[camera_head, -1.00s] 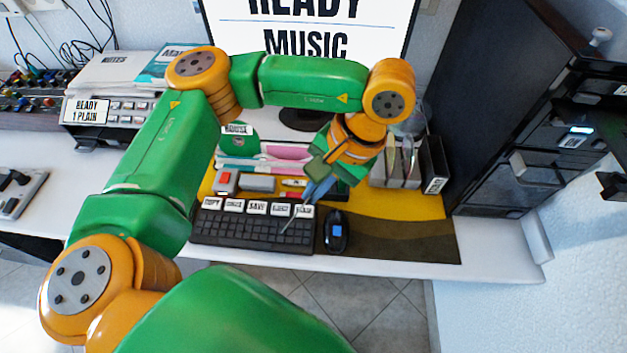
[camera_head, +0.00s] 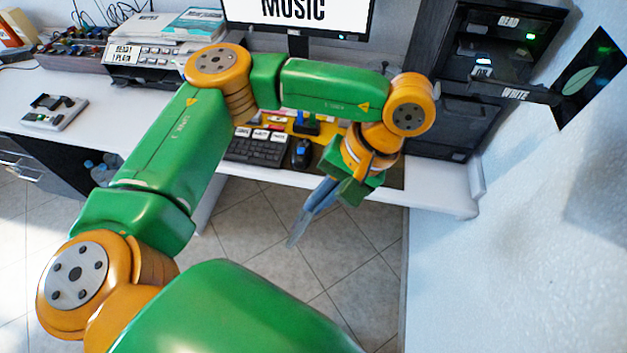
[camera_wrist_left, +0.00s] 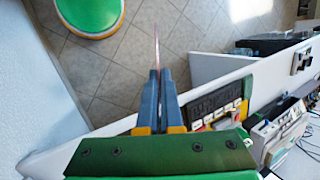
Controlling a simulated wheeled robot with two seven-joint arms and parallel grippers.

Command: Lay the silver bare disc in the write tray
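My left gripper (camera_head: 312,212) is shut on a thin disc (camera_head: 297,232) seen nearly edge-on, held in the air over the floor in front of the desk. In the left wrist view the blue fingers (camera_wrist_left: 158,100) are close together, with the disc (camera_wrist_left: 157,48) showing as a thin pale line beyond their tips. Its face colour is hard to tell. A dark tray labelled like WRITE (camera_head: 515,95) juts out from the black tower at the right; it looks empty. The gripper is left of and below this tray in the picture. My right gripper is not in view.
A monitor (camera_head: 300,15) stands behind. A wall (camera_head: 540,240) closes the right side. The tiled floor (camera_head: 260,230) before the desk is open.

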